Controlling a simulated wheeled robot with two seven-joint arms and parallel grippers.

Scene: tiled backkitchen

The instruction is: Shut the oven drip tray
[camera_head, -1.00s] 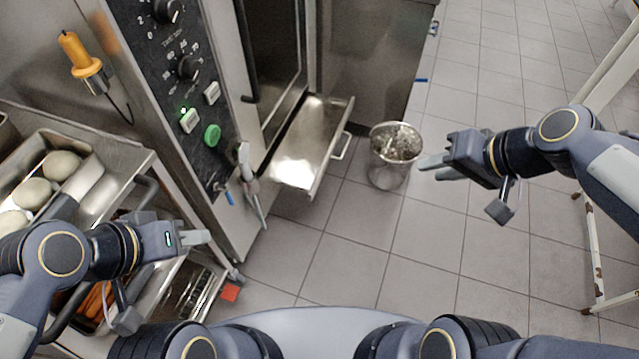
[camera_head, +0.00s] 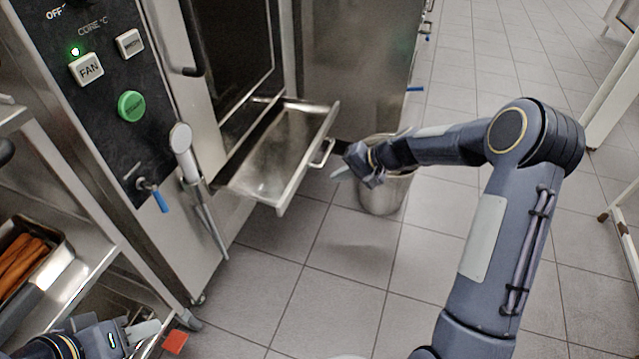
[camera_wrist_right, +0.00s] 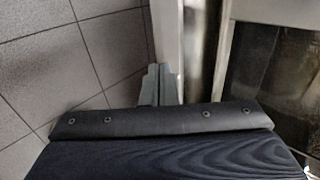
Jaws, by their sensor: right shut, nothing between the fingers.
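The oven drip tray (camera_head: 272,160) is a shallow metal drawer pulled out at the foot of the oven (camera_head: 235,60). Its front panel with a bar handle (camera_head: 322,153) faces right. My right gripper (camera_head: 339,173) is shut and empty, just to the right of the handle; I cannot tell whether it touches. In the right wrist view its closed fingers (camera_wrist_right: 156,84) point at the pale edge of the tray front (camera_wrist_right: 168,45), with part of the tray to the right. My left gripper (camera_head: 146,331) is at the bottom left, away from the tray, its fingers seen edge-on.
A metal bin (camera_head: 385,190) stands right behind my right forearm. A hand shower (camera_head: 183,150) hangs on the oven's side panel. A rack with a pan of carrots (camera_head: 25,265) is at the left. The tiled floor in front of the tray is clear.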

